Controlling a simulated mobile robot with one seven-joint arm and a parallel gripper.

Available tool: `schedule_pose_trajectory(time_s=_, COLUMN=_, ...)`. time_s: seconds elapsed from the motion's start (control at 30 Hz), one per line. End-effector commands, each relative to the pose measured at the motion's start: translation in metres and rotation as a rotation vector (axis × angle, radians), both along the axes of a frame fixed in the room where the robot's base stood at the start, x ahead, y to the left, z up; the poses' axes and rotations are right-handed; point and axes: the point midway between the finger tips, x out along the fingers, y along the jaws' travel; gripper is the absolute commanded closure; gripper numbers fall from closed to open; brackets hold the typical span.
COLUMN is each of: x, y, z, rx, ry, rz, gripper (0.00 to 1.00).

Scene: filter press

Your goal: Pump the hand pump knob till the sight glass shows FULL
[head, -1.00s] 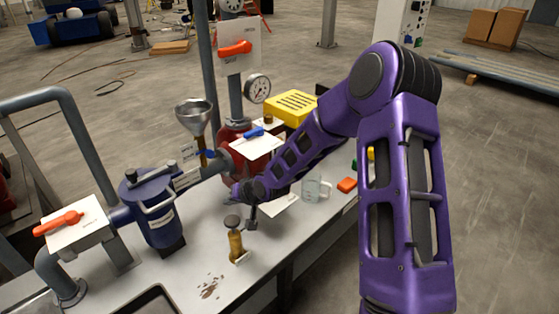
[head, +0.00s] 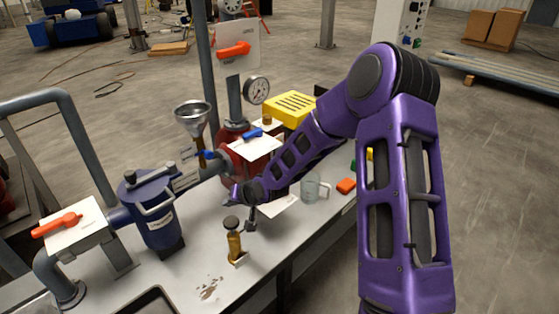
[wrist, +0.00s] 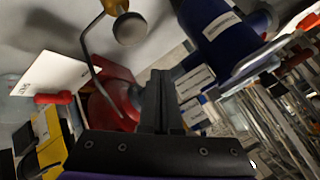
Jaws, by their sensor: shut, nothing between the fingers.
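The hand pump is a small brass cylinder (head: 235,245) upright on the bench, with a dark round knob (head: 231,222) on top. In the wrist view the round knob (wrist: 129,28) shows at the top, clear of the fingers. My gripper (wrist: 160,75) is shut and empty, its dark fingers together. It is above the bench behind the pump, beside the knob and not touching it. In the head view my fingers are hard to make out against my purple hand. I cannot pick out the sight glass or its level.
A blue filter housing (head: 157,215) stands left of the pump and a metal funnel (head: 193,117) behind. A red vessel (wrist: 110,108) and a bent grey rod (wrist: 88,50) are close to my fingers. A clear mug (head: 311,187) stands right. The bench front near the pump is mostly clear.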

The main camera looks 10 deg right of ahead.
Motion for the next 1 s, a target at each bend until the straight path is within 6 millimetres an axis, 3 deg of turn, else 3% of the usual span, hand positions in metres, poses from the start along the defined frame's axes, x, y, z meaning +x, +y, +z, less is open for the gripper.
schedule_pose_trajectory(time_s=0.77, x=0.0, y=0.0, z=0.0, rx=0.0, ry=0.0, rz=0.0, gripper=1.0)
schedule_pose_trajectory(time_s=1.0, x=0.001, y=-0.001, z=0.027, rx=0.002, ry=-0.004, rz=-0.001, gripper=1.0)
